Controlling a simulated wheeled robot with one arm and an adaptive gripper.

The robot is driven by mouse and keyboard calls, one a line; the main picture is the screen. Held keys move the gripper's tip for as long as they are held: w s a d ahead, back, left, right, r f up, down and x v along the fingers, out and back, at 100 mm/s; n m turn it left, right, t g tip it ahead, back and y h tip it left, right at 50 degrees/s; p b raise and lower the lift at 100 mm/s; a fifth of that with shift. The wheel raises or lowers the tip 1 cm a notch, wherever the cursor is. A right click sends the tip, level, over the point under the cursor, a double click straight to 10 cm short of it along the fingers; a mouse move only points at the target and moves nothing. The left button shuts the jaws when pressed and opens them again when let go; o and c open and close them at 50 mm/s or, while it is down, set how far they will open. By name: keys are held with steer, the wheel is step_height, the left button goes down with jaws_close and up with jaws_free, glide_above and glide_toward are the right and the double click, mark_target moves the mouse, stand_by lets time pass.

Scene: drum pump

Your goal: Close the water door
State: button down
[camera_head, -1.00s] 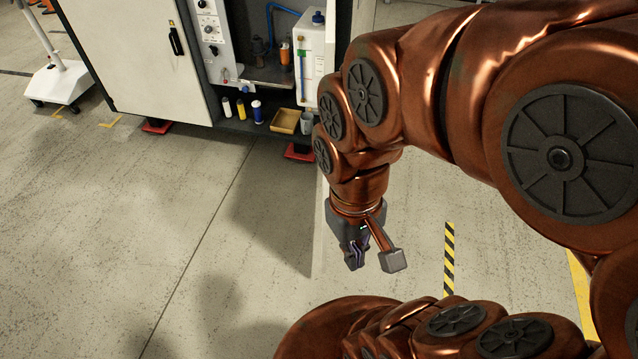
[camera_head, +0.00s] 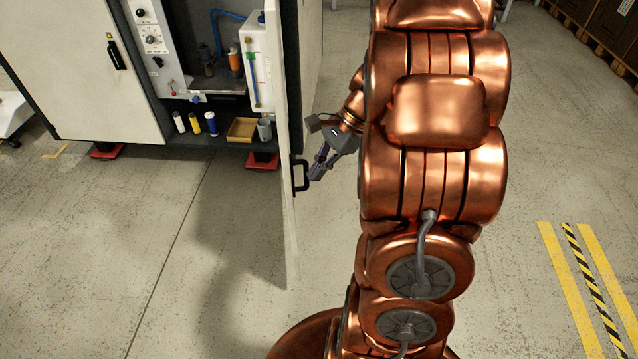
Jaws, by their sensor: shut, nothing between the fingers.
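The open door (camera_head: 286,215) on the right side of the cabinet stands out from it, seen almost edge-on. I take it as the water door, though no label shows. Its black handle (camera_head: 300,174) is on the right-hand face. My gripper (camera_head: 315,174) is shut and empty, just to the right of the handle, pointing down and left. I cannot tell whether the fingers touch the handle. My arm hides the floor behind it.
The cabinet interior shows a white canister (camera_head: 258,60), several small bottles, a yellow tray (camera_head: 242,130) and a grey cup (camera_head: 264,128). A white panel with a black handle (camera_head: 114,52) is at left. The floor left of the open door is clear.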

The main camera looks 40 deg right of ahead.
steer(key=w+d+f+m+t+b, duration=0.15)
steer(key=d+f+m, duration=0.25)
steer(key=d, duration=0.4)
steer(key=w+d+f+m+t+b, duration=0.1)
steer(key=d+f+m+t+b, duration=0.2)
steer(key=d, duration=0.5)
steer(key=a+r+p+x, duration=0.1)
steer(key=p+x, duration=0.1)
steer(key=x, duration=1.1)
steer(key=shift+w+a+m, duration=0.3)
steer(key=shift+w+a, duration=0.1)
steer(key=shift+a, duration=0.15)
